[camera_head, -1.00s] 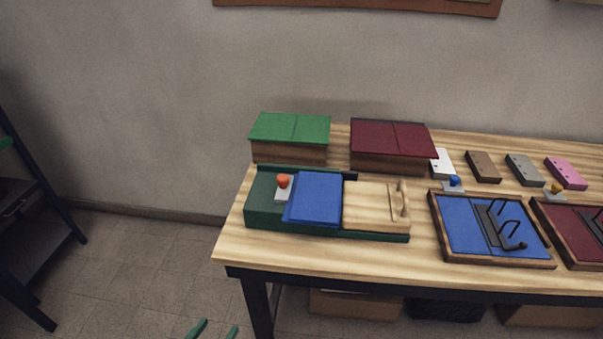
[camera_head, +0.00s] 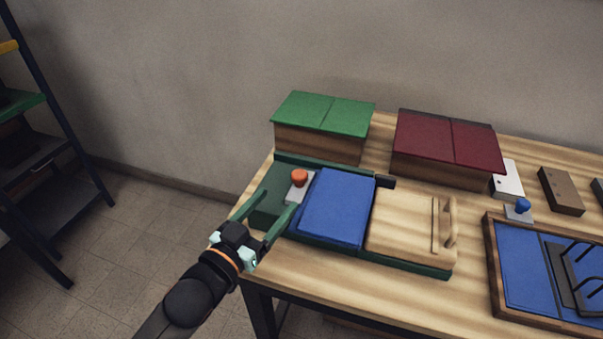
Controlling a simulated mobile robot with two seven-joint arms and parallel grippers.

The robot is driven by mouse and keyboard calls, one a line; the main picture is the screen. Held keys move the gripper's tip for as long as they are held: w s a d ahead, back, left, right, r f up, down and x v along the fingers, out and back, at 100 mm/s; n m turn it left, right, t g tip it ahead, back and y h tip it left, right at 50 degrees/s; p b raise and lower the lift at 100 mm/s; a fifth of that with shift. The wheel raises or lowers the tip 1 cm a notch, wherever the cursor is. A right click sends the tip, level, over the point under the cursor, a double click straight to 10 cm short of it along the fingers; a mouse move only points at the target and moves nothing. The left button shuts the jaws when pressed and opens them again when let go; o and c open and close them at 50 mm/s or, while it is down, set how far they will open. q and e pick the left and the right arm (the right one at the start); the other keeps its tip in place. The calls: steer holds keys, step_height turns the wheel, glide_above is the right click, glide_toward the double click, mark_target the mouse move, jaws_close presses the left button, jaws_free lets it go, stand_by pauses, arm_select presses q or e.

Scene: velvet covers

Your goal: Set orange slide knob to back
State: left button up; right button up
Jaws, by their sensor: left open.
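The orange slide knob (camera_head: 299,177) sits on a small light grey plate (camera_head: 297,192) at the left end of a dark green base (camera_head: 268,208) on the table. A blue panel (camera_head: 338,207) lies just right of it. My left gripper (camera_head: 272,203) is open and empty, reaching in from the lower left. Its green fingers are spread at the near left corner of the base, on the near side of the knob. The knob appears apart from both fingers. My right gripper is not in view.
A green-topped box (camera_head: 322,115) and a dark red-topped box (camera_head: 447,142) stand behind the base. A wooden sliding cover (camera_head: 405,223) with a handle lies right of the blue panel. A blue knob (camera_head: 522,206) and a framed blue board (camera_head: 525,270) are farther right.

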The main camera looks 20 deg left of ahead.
mark_target(295, 181)
arm_select(q)
steer(key=x, duration=1)
steer(key=shift+f, duration=0.1)
steer(key=shift+c, duration=0.4)
steer(key=shift+s, duration=0.1)
jaws_close()
stand_by(0.7)
